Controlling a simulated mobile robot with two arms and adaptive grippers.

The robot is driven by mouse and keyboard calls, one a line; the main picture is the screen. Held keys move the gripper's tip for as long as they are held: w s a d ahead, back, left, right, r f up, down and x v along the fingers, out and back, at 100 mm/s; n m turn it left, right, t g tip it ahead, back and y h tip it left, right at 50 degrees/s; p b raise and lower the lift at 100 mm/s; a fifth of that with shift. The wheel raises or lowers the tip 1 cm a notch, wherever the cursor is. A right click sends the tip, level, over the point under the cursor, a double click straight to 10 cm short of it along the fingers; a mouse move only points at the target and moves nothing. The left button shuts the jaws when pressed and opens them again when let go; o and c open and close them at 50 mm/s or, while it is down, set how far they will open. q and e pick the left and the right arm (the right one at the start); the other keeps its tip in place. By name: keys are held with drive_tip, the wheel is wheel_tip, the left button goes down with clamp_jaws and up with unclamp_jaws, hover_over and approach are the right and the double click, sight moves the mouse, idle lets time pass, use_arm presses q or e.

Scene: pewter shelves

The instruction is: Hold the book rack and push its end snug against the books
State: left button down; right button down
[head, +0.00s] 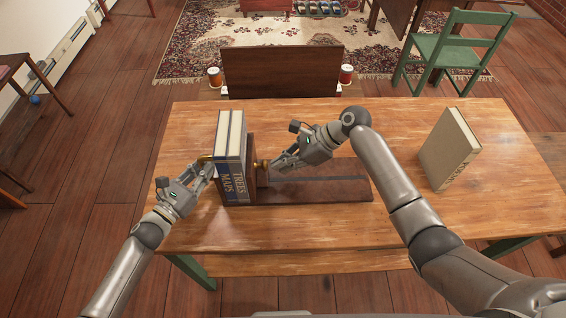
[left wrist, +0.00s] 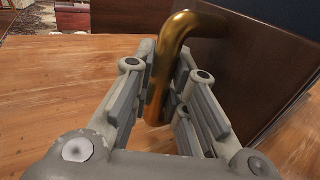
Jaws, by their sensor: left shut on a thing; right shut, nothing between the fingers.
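The wooden book rack (head: 330,188) lies on the table with its bare base running to the right. Two blue books, Maps (head: 226,180) and Trees (head: 239,180), stand upright side by side at its left part. A brown upright end (head: 250,152) stands at their right side; I cannot tell if it touches them. My left gripper (head: 208,167) is shut on a curved brass handle at the rack's left, clear in the left wrist view (left wrist: 164,70). My right gripper (head: 272,164) is shut and empty, its fingertips close to a brass knob (head: 262,165) by the upright end; contact is unclear.
A beige book (head: 450,152) stands alone at the table's right. The wooden table (head: 400,225) is otherwise clear around the rack. A dark wooden panel (head: 283,70) with red-and-white cans beside it is beyond the far edge. A green chair (head: 455,50) stands farther back.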

drive_tip(key=d, duration=0.3)
drive_tip(key=shift+d, duration=0.2)
drive_tip(key=v, duration=1)
use_arm(q)
drive_tip(key=c, duration=1.3)
unclamp_jaws()
drive_tip(key=shift+c, duration=0.2)
drive_tip(key=shift+s, duration=0.1)
drive_tip(key=v, duration=1.2)
drive_tip(key=shift+f, duration=0.1)
